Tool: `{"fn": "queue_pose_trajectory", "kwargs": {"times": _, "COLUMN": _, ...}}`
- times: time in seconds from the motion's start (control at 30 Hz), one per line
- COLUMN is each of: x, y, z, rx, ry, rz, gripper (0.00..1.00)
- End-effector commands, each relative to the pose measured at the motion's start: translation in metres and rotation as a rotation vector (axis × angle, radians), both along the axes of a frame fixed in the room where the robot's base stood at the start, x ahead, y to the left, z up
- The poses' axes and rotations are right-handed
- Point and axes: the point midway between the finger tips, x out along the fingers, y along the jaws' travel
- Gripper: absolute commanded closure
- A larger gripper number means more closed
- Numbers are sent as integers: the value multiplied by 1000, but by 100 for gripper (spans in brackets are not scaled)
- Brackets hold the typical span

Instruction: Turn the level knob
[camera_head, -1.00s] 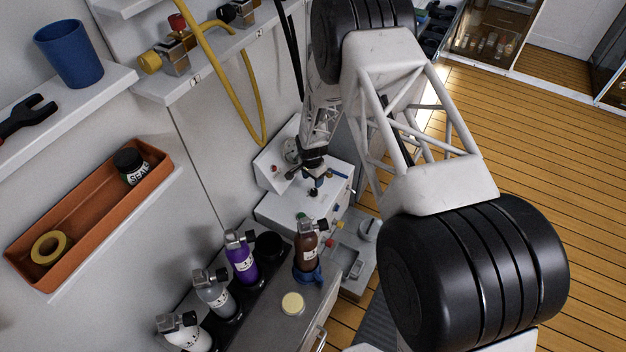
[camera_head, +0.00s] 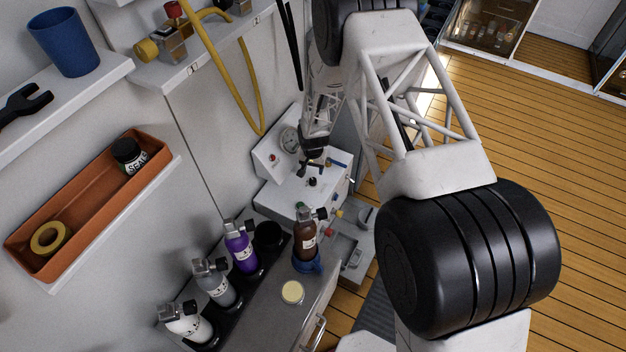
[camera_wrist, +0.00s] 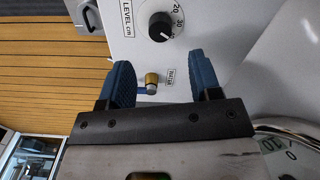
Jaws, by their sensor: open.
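The level knob (camera_wrist: 159,27) is black and round with a white pointer mark, on a white panel marked "LEVEL cm" in the wrist view. In the head view it is a small dark knob (camera_head: 312,182) on the panel top. My gripper (camera_wrist: 160,62) is open and empty, its two blue fingers spread wide. The knob lies beyond the fingertips, near the top of the wrist view, apart from both fingers. In the head view, my gripper (camera_head: 312,164) is just behind the knob; its fingers are small and dark there.
A brass valve with a blue lever (camera_wrist: 151,80) appears between the fingers, beside a small label. A pressure gauge (camera_head: 290,140) is on the panel's upright back. Several bottles (camera_head: 240,248) stand in a rack in front of the panel. Open wooden floor lies right.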

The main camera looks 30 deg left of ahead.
Motion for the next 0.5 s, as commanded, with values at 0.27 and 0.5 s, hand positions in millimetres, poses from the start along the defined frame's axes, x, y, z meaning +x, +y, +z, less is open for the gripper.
{"fn": "queue_pose_trajectory", "kwargs": {"times": 0.27, "x": 0, "y": 0, "z": -1, "rx": 0, "ry": 0, "rz": -1, "gripper": 42}}
{"fn": "queue_pose_trajectory", "kwargs": {"times": 0.5, "x": 0, "y": 0, "z": -13, "rx": 0, "ry": 1, "rz": -2, "gripper": 42}}
